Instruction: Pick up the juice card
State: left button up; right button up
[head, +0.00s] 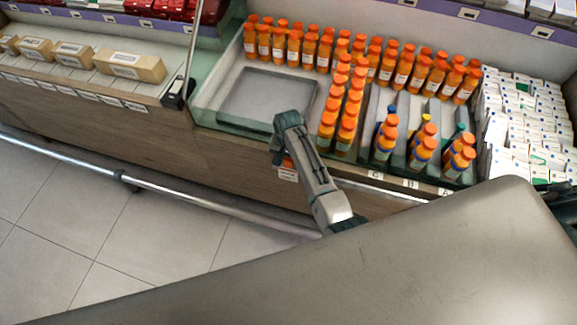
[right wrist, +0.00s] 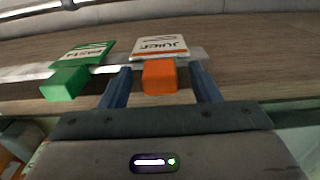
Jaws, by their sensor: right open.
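The juice card (right wrist: 159,46) is white with "JUICE" upside down and an orange block (right wrist: 160,77) attached, on the wooden shelf front in the right wrist view. In the head view the card (head: 288,175) shows below the empty tray, partly hidden by my arm. My right gripper (right wrist: 161,69) is open, with one blue finger on each side of the orange block. Gaps show between the block and both fingers. In the head view the gripper end (head: 280,152) is at the shelf front, its fingers hard to make out. My left gripper is not in view.
A green card (right wrist: 84,53) with a green block (right wrist: 65,83) is to the left of the juice card. Above the shelf front are an empty grey tray (head: 265,95), several orange bottles (head: 350,110) and white boxes (head: 520,120). A metal rail (head: 200,190) runs in front.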

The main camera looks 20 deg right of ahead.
jog(key=shift+f, duration=0.45)
jog(key=shift+c, duration=0.5)
jog(key=c, duration=0.9)
jog(key=shift+c, duration=0.3)
jog(key=shift+r, duration=0.15)
